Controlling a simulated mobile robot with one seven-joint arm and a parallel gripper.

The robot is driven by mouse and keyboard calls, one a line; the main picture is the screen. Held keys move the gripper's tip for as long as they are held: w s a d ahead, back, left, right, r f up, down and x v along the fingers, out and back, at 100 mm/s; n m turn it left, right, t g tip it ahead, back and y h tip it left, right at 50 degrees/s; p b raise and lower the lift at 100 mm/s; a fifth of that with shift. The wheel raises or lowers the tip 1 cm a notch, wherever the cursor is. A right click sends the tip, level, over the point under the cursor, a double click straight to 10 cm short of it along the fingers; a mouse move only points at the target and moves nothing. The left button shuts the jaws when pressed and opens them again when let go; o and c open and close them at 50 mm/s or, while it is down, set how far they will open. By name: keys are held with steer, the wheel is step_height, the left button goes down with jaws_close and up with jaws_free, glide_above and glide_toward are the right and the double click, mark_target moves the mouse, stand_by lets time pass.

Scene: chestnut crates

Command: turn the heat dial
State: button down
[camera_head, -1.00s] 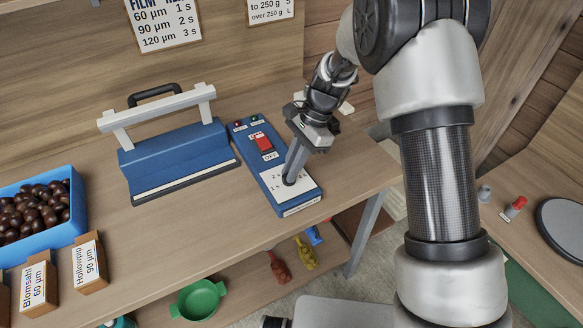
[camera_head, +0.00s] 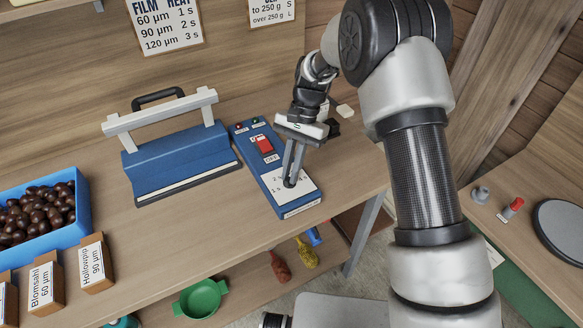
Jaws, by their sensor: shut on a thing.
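The blue control box (camera_head: 300,206) lies on the bench, with a red switch (camera_head: 264,145) and small red and green lamps at its far end. The heat dial (camera_head: 288,183) is a small dark knob on the white, numbered panel (camera_head: 308,187) at the box's near end. My gripper (camera_head: 289,181) points down at the panel, its fingers shut on the dial. The fingers hide most of the dial, so its pointer setting cannot be read. The blue sealer (camera_head: 178,160) with its white raised bar stands to the left of the box.
A blue crate (camera_head: 84,213) of chestnuts and labelled card boxes (camera_head: 95,263) stand at the left. A film chart (camera_head: 163,24) hangs on the back wall. A green bowl (camera_head: 200,299) sits on the shelf below. Bare bench lies before the sealer.

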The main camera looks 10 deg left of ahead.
steer(key=n+h, duration=0.1)
steer(key=n, duration=0.2)
steer(key=n+h, duration=0.1)
steer(key=n, duration=0.1)
steer(key=shift+a+n+p, duration=0.2)
steer(key=shift+n+p, duration=0.15)
steer(key=shift+n, duration=0.05)
steer(key=shift+w, duration=0.1)
steer(key=c, duration=1.8)
jaws_free()
steer(key=p+v, duration=0.1)
steer(key=v, duration=1.6)
steer(key=shift+w+a, duration=0.2)
steer(key=shift+a, duration=0.05)
steer(key=shift+r, duration=0.1)
